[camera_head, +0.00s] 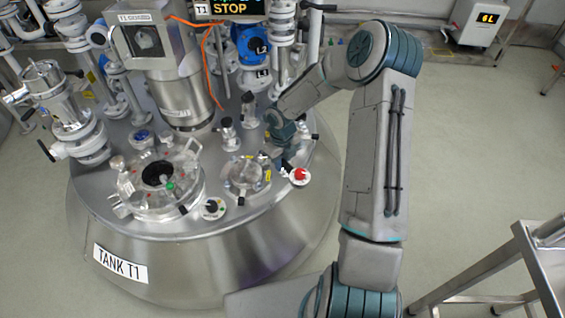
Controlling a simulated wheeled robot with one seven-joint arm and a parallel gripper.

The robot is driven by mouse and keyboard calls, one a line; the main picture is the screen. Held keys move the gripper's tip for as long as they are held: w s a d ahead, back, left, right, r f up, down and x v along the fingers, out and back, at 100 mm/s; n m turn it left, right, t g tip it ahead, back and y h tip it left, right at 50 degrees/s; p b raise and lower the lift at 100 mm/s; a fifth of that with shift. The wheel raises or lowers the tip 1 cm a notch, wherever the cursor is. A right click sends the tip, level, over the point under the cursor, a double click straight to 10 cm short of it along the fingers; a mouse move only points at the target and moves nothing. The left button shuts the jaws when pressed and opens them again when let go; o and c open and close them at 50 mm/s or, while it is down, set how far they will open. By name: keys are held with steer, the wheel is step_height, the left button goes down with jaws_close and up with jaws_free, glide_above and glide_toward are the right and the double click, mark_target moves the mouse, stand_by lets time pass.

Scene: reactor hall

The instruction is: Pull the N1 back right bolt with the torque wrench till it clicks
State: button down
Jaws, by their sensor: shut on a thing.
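My arm reaches from the lower right over the tank top, and its wrist (281,126) is at the right side of the lid. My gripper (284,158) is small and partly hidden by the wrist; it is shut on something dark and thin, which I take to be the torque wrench. The wrench's head and its contact with any bolt cannot be made out. A small round flanged nozzle (245,174) with a clear cover and yellow tags is just left of my gripper. It may be N1, but no N1 label is readable. Its back right bolt is not distinguishable.
A large round manway (160,182) is on the lid of Tank T1 (230,246). A red-topped knob (298,176) and a black-and-white dial (212,208) stand near the rim. Pipes and a blue valve (250,45) crowd the back. A metal railing (520,265) is at lower right.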

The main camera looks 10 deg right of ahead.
steer(key=a+m+b, duration=0.4)
steer(key=b, duration=0.4)
steer(key=a+m+b, duration=0.4)
steer(key=m+b, duration=0.1)
steer(key=b, duration=0.3)
steer(key=shift+s+a+b, duration=0.2)
steer(key=shift+a+b, duration=0.1)
steer(key=shift+b, duration=0.1)
steer(key=shift+w+a+m+p, duration=0.15)
steer(key=shift+a+m+p, duration=0.2)
steer(key=shift+m, duration=0.15)
steer(key=w+a+m+p, duration=0.1)
steer(key=m, duration=0.1)
steer(key=w+a+m+p, duration=0.2)
steer(key=m, duration=0.1)
steer(key=w+a+m+p, duration=0.1)
steer(key=a+m, duration=0.1)
steer(key=shift+w+m, duration=0.3)
steer(key=shift+w, duration=0.05)
steer(key=shift+w+a+f+m+p, duration=0.1)
steer(key=shift+w+a+m+p, duration=0.05)
steer(key=shift+w+m+p, duration=0.25)
steer(key=shift+w+a+f+m+p, duration=0.15)
steer(key=shift+w+m, duration=0.15)
steer(key=shift+m, duration=0.2)
steer(key=shift+d, duration=0.1)
